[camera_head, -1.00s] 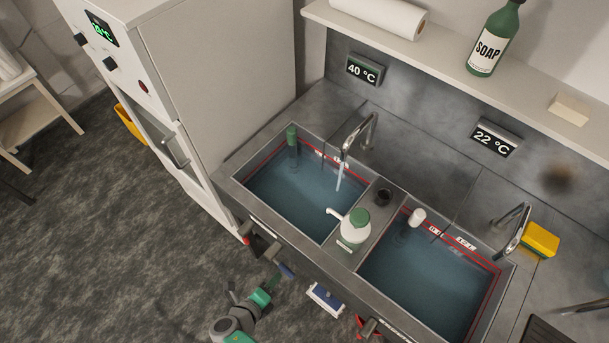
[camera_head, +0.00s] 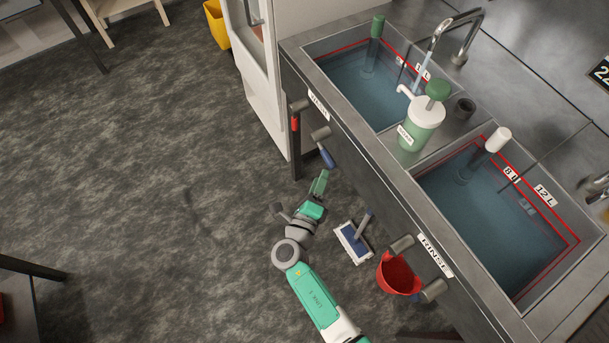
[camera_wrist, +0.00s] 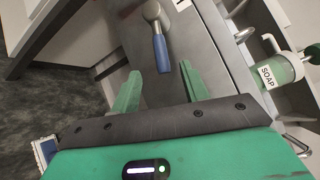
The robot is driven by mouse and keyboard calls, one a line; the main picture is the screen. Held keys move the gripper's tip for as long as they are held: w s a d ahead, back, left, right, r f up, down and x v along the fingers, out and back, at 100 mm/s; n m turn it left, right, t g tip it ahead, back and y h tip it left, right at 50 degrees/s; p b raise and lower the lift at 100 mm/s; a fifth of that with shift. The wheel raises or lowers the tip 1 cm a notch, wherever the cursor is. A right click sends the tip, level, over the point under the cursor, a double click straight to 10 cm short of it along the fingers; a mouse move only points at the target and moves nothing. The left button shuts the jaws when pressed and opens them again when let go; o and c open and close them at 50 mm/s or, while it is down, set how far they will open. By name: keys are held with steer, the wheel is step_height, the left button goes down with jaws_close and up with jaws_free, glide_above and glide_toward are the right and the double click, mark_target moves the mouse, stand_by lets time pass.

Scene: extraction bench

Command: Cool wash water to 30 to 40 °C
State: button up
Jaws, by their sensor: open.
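The wash basin (camera_head: 328,52) is the left sink, with water (camera_head: 350,88) in it. A thin stream falls from its curved faucet (camera_head: 436,34). A green-topped plug post (camera_head: 374,45) stands in it. On the front panel, near the WASH label (camera_head: 318,106), are a red-handled tap (camera_head: 295,122) and a blue-handled tap (camera_head: 327,158). My gripper (camera_head: 319,184) is open and empty, just below the blue handle. In the wrist view the blue handle (camera_wrist: 162,54) lies ahead, between and beyond the fingers (camera_wrist: 160,88). The wash temperature display is out of view now.
The rinse basin (camera_head: 408,172) is at right, with a white-topped post (camera_head: 497,139). A soap pump (camera_head: 422,120) stands between the basins. The floor (camera_head: 150,190) at left is clear.

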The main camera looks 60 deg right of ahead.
mark_target(326, 163)
steer(key=shift+w+d+r, duration=0.15)
steer(key=shift+w+d, duration=0.05)
steer(key=shift+d, duration=0.25)
steer(key=d+b, duration=0.1)
steer(key=d, duration=0.2)
steer(key=w+d+b, duration=0.1)
steer(key=d, duration=0.2)
steer(key=shift+w, duration=0.1)
steer(key=shift+w+d, duration=0.1)
steer(key=shift+d, duration=0.55)
steer(key=shift+b, duration=0.3)
jaws_close()
